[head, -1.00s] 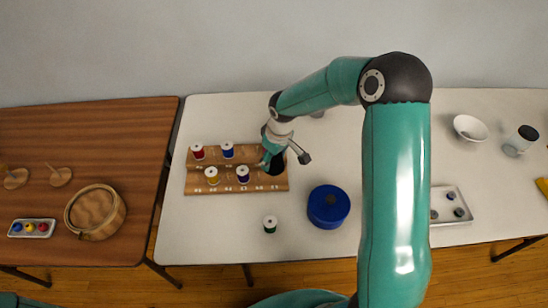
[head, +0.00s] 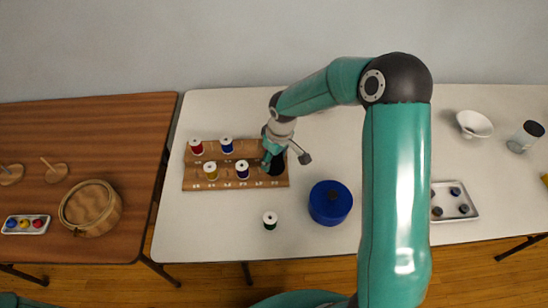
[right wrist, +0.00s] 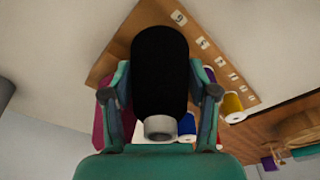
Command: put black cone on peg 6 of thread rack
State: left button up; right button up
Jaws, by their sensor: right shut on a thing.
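The thread rack (head: 228,184) is a wooden stepped board with numbered labels on the pale table. Red and blue spools stand on its back row, yellow and purple spools at the front. My right gripper (head: 270,158) is at the rack's right end, shut on the black cone (head: 277,167). In the right wrist view the black cone (right wrist: 160,70) sits between both fingers, with its grey end (right wrist: 160,127) toward the palm. It covers part of the rack (right wrist: 122,45) beside the label 6 (right wrist: 179,18). The peg under it is hidden. My left gripper is out of view.
A grey tray (head: 456,212), white bowl (head: 474,124) and glass jar (head: 525,136) are at right. A brown table (head: 95,130) stands left across a gap.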

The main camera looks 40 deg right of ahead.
jog(key=shift+f+b, duration=0.35)
jog(key=shift+f, duration=0.15)
jog(key=o, duration=1.3)
jog(key=shift+r, duration=0.15)
